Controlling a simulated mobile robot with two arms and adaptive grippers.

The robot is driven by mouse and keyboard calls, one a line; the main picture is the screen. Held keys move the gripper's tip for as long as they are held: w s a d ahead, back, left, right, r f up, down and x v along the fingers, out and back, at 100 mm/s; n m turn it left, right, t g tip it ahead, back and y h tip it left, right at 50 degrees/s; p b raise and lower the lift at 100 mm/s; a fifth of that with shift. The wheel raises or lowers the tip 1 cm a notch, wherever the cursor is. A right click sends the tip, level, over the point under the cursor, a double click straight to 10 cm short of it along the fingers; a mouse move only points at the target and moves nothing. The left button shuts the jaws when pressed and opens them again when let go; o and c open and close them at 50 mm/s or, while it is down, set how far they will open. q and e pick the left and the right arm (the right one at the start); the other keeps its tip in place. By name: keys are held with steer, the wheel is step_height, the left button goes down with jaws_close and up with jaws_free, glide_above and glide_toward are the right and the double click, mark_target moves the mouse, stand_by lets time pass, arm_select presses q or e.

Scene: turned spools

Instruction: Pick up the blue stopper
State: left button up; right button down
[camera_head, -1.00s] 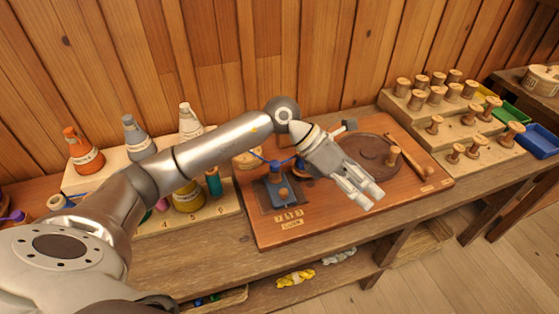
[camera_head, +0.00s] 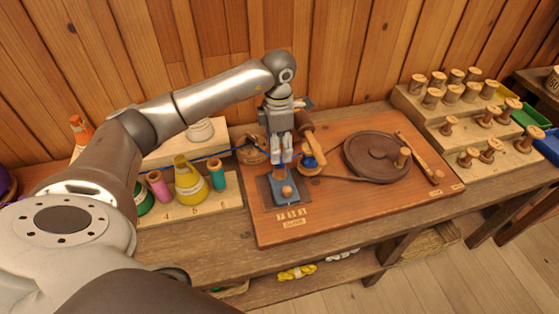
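My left gripper (camera_head: 281,166) points down in the head view, with its fingertips just above or at the back of a blue block (camera_head: 287,190) with a round wooden knob. A rounded blue piece (camera_head: 309,160) sits on a wooden spindle just right of the fingers. I cannot tell for certain which of these two is the blue stopper. The fingers look close together, and whether they touch or hold anything is unclear. My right gripper is out of view.
A dark wheel (camera_head: 378,158) lies on the wooden board (camera_head: 350,212). Stepped shelves with several wooden spools (camera_head: 432,97) stand at the right. A yellow cone (camera_head: 188,180) and a teal spool (camera_head: 217,174) stand at the left. The board's front is clear.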

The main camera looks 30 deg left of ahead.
mark_target(280, 165)
arm_select(q)
step_height(280, 165, down, 4)
steer(key=shift+w+f+p, duration=0.1)
steer(key=shift+f+p, duration=0.15)
steer(key=shift+p, duration=0.65)
steer(key=shift+f, duration=0.35)
steer(key=shift+c, duration=0.3)
steer(key=c, duration=0.8)
